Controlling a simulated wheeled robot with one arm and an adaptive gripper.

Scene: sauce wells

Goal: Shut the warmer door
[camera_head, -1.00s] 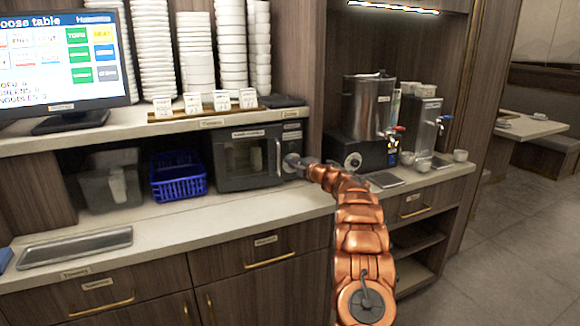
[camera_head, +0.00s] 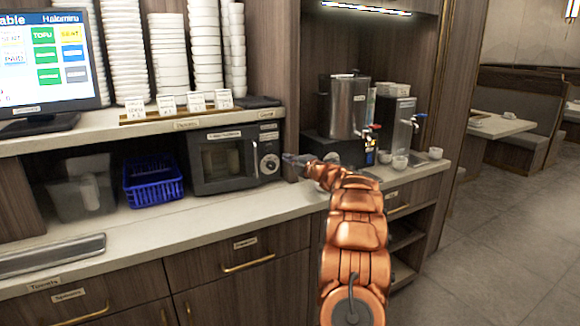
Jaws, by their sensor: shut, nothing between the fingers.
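The warmer (camera_head: 222,183) is a dark box with a glass-windowed front, on the counter under the shelf. Its door (camera_head: 222,158) looks shut, lying flush with the front as far as I can tell. A pale vertical handle (camera_head: 254,157) is at the door's right edge, beside a round dial (camera_head: 270,164). My gripper (camera_head: 289,158) is small in view, just right of the warmer's dial panel. It is shut and empty, and appears clear of the door and handle. My copper arm hides part of the counter's right side.
A blue basket (camera_head: 153,190) and a clear bin (camera_head: 78,197) stand left of the warmer. A metal urn (camera_head: 347,106) and cups (camera_head: 400,162) stand to the right. Stacked bowls (camera_head: 166,55) and a screen (camera_head: 48,62) are on the shelf above. The counter front (camera_head: 215,211) is bare.

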